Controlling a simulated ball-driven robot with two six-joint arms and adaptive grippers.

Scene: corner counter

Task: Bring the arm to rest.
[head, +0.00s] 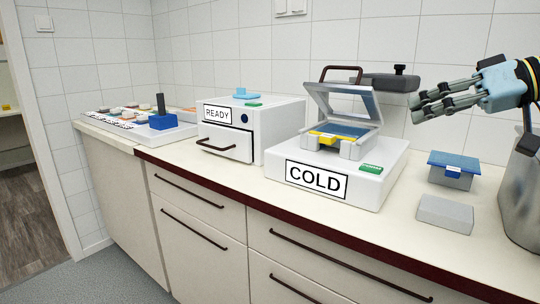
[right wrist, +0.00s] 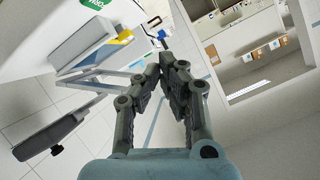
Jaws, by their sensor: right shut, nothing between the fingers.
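My right gripper (head: 414,108) comes in from the right of the head view, above the counter and to the right of the white device labelled COLD (head: 340,188). Its fingers point left and hold nothing. In the right wrist view its fingers (right wrist: 166,62) are together with nothing between them. My left gripper shows in neither view.
The COLD device has a raised lid frame (head: 342,101). A white READY box (head: 281,127) stands left of it. A blue-lidded grey box (head: 452,173), a grey block (head: 445,214) and a metal pot (head: 521,190) stand at right. A tray (head: 90,117) lies far left.

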